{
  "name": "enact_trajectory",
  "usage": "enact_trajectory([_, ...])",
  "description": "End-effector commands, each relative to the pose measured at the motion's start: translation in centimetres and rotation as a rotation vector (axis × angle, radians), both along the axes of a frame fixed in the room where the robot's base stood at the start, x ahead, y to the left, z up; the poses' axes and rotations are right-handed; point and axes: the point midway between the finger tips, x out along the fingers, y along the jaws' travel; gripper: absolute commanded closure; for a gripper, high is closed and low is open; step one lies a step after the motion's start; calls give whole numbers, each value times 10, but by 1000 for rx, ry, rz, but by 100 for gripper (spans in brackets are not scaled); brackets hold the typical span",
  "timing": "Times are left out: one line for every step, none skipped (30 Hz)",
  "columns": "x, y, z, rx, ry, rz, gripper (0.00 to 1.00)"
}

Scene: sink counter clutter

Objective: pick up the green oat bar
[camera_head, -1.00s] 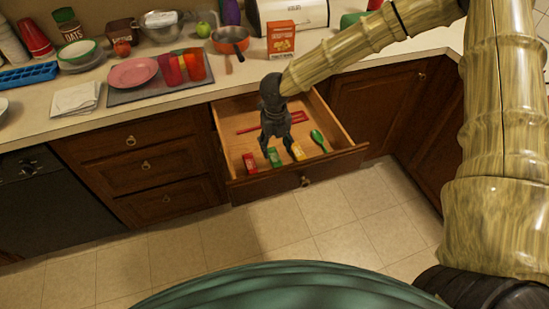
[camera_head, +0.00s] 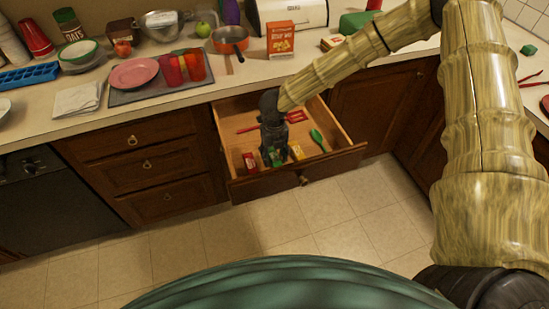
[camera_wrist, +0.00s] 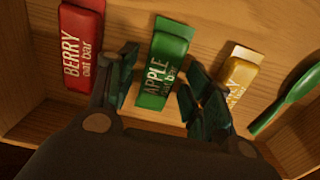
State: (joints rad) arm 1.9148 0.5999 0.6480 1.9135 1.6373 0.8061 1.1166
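The green oat bar (camera_wrist: 163,66), labelled APPLE, lies on the floor of the open drawer. In the head view a bit of its green (camera_head: 278,162) shows at my gripper (camera_head: 275,157). In the wrist view my gripper (camera_wrist: 160,95) is open, with one finger on each side of the green bar's near end. I see gaps between the fingers and the bar; how low the fingertips reach is hard to tell.
A red BERRY oat bar (camera_wrist: 82,45) lies left of the green one, and a yellow bar (camera_wrist: 240,78) lies close by the right finger. A green spoon (camera_wrist: 292,98) and a red utensil (camera_head: 296,116) are also in the drawer (camera_head: 232,138). The drawer's front wall (camera_head: 330,164) is near.

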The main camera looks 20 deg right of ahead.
Motion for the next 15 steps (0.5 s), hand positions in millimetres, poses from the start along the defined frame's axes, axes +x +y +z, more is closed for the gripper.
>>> enact_trajectory([0,0,0,0,0,0,65])
enact_trajectory([0,0,0,0,0,0,70])
enact_trajectory([0,0,0,0,0,0,77])
enact_trajectory([0,0,0,0,0,0,83])
enact_trajectory([0,0,0,0,0,0,88])
enact_trajectory([0,0,0,0,0,0,88])
enact_trajectory([0,0,0,0,0,0,89])
enact_trajectory([0,0,0,0,0,0,89])
enact_trajectory([0,0,0,0,0,0,89])
enact_trajectory([0,0,0,0,0,0,89])
enact_trajectory([0,0,0,0,0,0,89])
enact_trajectory([0,0,0,0,0,0,89])
enact_trajectory([0,0,0,0,0,0,89])
enact_trajectory([0,0,1,0,0,0,89])
enact_trajectory([0,0,2,0,-1,-1,89])
